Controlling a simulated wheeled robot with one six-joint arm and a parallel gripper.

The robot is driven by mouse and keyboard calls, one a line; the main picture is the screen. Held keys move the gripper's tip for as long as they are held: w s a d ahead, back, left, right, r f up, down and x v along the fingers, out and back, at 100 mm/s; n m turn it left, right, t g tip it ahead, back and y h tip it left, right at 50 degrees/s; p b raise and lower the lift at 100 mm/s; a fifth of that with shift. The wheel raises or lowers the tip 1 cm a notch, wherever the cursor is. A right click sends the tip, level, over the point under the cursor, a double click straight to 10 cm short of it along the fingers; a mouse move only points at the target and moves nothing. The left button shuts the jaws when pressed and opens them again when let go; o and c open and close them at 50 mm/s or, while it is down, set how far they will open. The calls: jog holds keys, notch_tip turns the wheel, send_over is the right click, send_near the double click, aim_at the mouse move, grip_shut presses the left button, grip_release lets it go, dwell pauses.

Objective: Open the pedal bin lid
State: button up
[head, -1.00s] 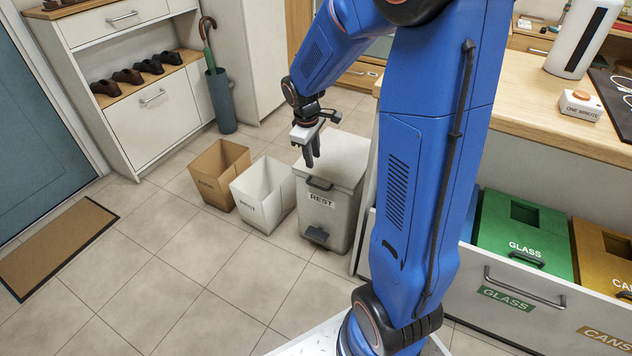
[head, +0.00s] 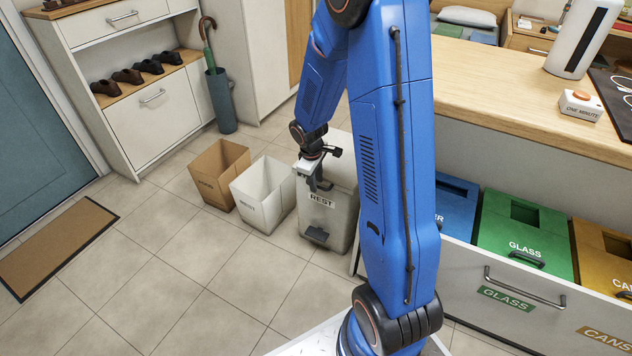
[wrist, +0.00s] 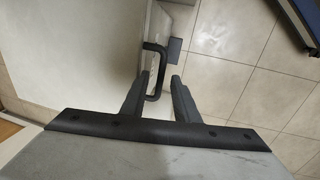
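The pale grey pedal bin (head: 328,220), labelled REST, stands on the floor left of my arm. Its lid (head: 344,172) looks shut and is partly hidden by my arm and gripper. The dark pedal (head: 317,236) is low on its front. My gripper (head: 317,186) is at the front edge of the lid. In the wrist view the dark U-shaped lid handle (wrist: 162,72) reaches between the two fingers of my gripper (wrist: 160,79). The fingers are apart, one on each side of the handle bar, with a visible gap. The pedal also shows beyond the handle (wrist: 175,50).
A white open bin (head: 262,200) and a brown open bin (head: 211,180) stand close to the left. A counter (head: 500,85) and an open drawer with sorting bins (head: 525,235) are on the right. The tiled floor (head: 190,270) in front is clear.

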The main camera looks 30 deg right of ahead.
jog(key=shift+f, duration=0.1)
jog(key=shift+c, duration=0.3)
grip_shut()
